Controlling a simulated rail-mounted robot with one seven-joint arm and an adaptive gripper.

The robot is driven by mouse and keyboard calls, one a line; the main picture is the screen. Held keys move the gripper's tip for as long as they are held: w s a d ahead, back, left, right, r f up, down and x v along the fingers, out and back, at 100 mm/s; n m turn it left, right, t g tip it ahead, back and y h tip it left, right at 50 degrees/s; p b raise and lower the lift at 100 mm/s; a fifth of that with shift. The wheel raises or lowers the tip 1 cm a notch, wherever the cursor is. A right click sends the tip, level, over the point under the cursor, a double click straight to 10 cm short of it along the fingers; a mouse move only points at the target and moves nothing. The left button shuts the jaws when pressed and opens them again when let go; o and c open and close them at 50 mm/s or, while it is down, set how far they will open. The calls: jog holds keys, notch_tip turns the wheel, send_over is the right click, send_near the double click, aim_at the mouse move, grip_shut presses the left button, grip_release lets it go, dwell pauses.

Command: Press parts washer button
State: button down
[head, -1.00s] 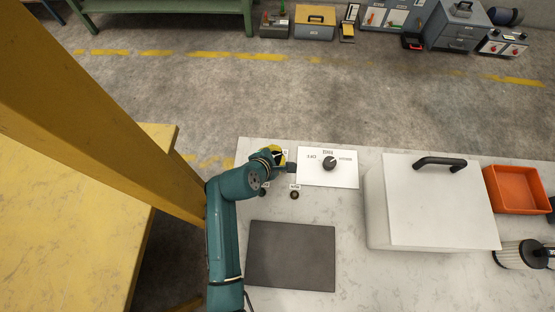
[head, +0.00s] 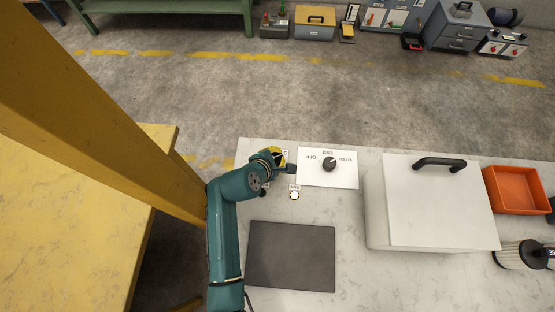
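A small round button (head: 294,195) with a tiny label above it sits on the pale worktop, left of the white box. It shows a bright, pale yellow lit face with a dark rim. A second small dark round item (head: 263,191) lies to its left, partly covered by my arm. The labels are too small to read, so I cannot tell which one belongs to the parts washer. My gripper (head: 291,168) is above and slightly left of the lit button in the picture, apart from it, beside the dial panel. Its fingers are small and dark, and their opening is unclear.
A white panel (head: 343,180) with a black dial (head: 330,164) lies right of my gripper. A dark grey mat (head: 291,257) lies in front. A white lidded box (head: 438,207) with a black handle and an orange bin (head: 518,190) stand at right.

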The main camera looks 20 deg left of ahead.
jog(key=shift+r+p, duration=0.8)
jog(key=shift+p, duration=0.1)
jog(key=shift+r, duration=0.1)
notch_tip(320, 180, up, 5)
jog(key=p, duration=0.5)
jog(key=shift+p, duration=0.4)
